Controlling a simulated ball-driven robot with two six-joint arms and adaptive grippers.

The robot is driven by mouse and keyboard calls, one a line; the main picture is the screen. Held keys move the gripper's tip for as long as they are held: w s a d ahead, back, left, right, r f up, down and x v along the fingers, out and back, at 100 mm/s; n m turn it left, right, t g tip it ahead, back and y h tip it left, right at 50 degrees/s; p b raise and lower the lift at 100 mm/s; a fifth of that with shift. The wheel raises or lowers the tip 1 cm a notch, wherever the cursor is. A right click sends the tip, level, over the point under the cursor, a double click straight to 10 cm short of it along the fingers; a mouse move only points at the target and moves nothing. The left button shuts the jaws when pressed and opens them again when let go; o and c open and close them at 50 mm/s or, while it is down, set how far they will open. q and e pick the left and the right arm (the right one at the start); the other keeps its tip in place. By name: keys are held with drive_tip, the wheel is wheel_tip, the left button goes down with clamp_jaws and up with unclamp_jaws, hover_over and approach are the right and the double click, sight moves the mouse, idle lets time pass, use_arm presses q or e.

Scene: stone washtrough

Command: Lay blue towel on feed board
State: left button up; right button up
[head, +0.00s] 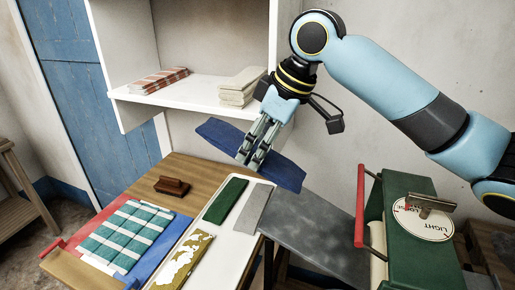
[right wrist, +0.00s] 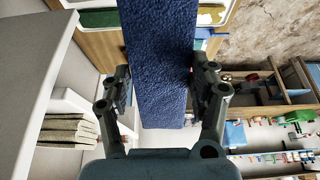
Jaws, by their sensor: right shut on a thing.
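The blue towel (head: 286,172) is a flat, dark blue strip held in the air by my right gripper (head: 252,152). Its two ends stick out on either side of the fingers. In the right wrist view the towel (right wrist: 158,50) runs between the fingers of my right gripper (right wrist: 160,88). A grey mottled board (head: 318,232), which looks like the feed board, lies below and to the right of the towel, beside the green machine (head: 412,248). No cloth shows on its visible part. My left gripper is not in view.
A white tray (head: 222,243) holds green, grey and yellow-white pieces. A teal striped cloth (head: 128,235) and a brown brush-like block (head: 172,186) lie at left. A white shelf (head: 195,95) with folded cloths stands behind.

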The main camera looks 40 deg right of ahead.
drive_tip(key=s+f+b, duration=0.1)
drive_tip(key=f, duration=0.1)
drive_tip(key=s+d+f+b, duration=0.1)
drive_tip(key=f+b, duration=0.1)
drive_tip(key=s+f+b, duration=0.1)
drive_tip(key=f+b, duration=0.1)
drive_tip(key=shift+d+f, duration=0.3)
drive_tip(key=shift+f, duration=0.1)
drive_tip(key=shift+s+d+p, duration=0.2)
drive_tip(key=shift+s+p, duration=0.1)
drive_tip(key=shift+p, duration=0.1)
drive_tip(key=s+f+p, duration=0.1)
drive_tip(key=s+d+f+p, duration=0.2)
drive_tip(key=s, duration=0.1)
drive_tip(key=shift+s+d+f+p, duration=0.35)
drive_tip(key=shift+s+f+p, duration=0.15)
drive_tip(key=shift+s, duration=0.15)
drive_tip(key=o, duration=1.5)
drive_tip(key=shift+o, duration=0.2)
drive_tip(key=shift+w, duration=0.1)
